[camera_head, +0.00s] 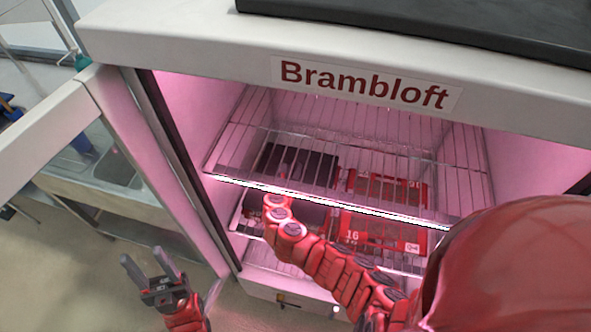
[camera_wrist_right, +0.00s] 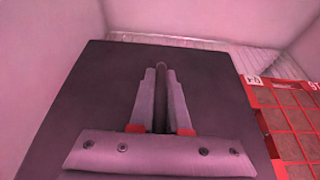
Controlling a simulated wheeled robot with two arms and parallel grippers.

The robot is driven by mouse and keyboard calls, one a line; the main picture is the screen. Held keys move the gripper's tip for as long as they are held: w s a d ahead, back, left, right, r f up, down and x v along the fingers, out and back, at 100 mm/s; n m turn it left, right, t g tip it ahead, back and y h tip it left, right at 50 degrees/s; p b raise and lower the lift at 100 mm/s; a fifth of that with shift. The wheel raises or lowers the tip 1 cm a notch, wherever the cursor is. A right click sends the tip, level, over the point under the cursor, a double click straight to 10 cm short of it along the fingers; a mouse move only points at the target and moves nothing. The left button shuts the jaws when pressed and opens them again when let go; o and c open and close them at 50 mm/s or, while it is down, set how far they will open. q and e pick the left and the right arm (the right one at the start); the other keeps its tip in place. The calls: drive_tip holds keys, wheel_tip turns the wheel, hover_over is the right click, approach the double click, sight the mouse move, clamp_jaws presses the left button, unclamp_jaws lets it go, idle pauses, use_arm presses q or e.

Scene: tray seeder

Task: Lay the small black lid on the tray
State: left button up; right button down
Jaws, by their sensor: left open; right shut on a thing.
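The black lid (camera_wrist_right: 95,100) fills the middle of the right wrist view as a flat dark panel with a raised grip. My right gripper (camera_wrist_right: 160,80) is shut on that grip. In the head view the lid (camera_head: 293,163) shows dark through the wires of the upper rack, at the left inside the cabinet. My right gripper's fingers are hidden there. A red tray with brown cells (camera_wrist_right: 260,105) lies right of the lid; its red front (camera_head: 380,243) shows in the head view. Whether another tray lies under the lid is hidden. My left gripper (camera_head: 150,268) is open and empty outside the cabinet.
The white cabinet marked Brambloft (camera_head: 190,42) stands open, lit pink inside. The upper wire rack's front edge (camera_head: 330,202) crosses close above my right arm. The open door (camera_head: 60,115) is at the left. A sink counter (camera_head: 105,190) stands beyond it.

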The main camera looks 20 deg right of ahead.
drive_tip(key=shift+w+d, duration=0.2)
drive_tip(key=shift+w, duration=0.15)
wheel_tip(320, 180, down, 3)
drive_tip(key=shift+w+r+p, duration=0.1)
drive_tip(key=shift+r+p, duration=0.05)
drive_tip(key=shift+p, duration=0.25)
drive_tip(key=shift+f, duration=0.45)
drive_tip(key=shift+f, duration=0.2)
drive_tip(key=c, duration=0.9)
unclamp_jaws()
